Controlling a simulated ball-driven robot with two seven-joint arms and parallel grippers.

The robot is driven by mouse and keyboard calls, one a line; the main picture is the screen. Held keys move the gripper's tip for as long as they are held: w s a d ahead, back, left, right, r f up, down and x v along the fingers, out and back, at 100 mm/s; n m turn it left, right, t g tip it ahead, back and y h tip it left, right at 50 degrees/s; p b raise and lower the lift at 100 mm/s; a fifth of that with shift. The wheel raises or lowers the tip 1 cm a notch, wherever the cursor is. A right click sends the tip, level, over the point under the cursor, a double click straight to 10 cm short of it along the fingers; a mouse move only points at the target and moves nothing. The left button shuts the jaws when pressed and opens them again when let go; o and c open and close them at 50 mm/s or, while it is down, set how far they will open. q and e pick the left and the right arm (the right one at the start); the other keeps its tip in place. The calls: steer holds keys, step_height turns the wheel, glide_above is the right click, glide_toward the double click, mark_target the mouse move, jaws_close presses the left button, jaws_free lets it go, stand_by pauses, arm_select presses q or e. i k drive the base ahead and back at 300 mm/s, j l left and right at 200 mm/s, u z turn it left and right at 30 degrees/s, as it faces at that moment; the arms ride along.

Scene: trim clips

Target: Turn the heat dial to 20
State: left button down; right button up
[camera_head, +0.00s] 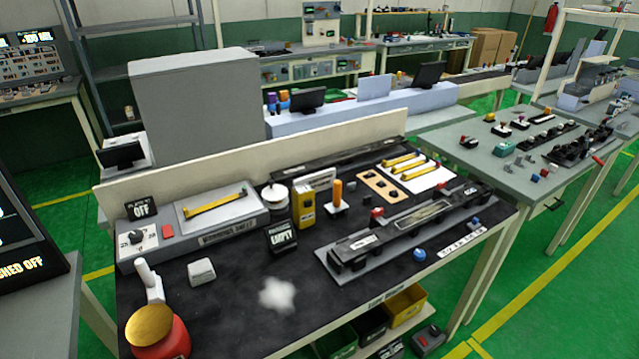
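The heat dial (137,237) is a small dark knob on a white face. It sits at the left end of a grey heater box (185,237) on the black workbench, at the left of the view. Its marks are too small to read, so I cannot tell its setting. A black sign (141,208) behind it reads OFF. A red button (168,230) sits just right of the dial. A yellow strip (215,204) lies on the heater's pale top plate. Neither of my grippers shows in this view.
A white upright object (149,281) and a red jar with a gold lid (158,337) stand in front of the dial. A white block (201,271) lies nearby. A sign (282,236) reads EMPTY. A long clip fixture (400,240) fills the right side.

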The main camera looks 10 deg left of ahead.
mark_target(137, 237)
steer(key=u, duration=1.5)
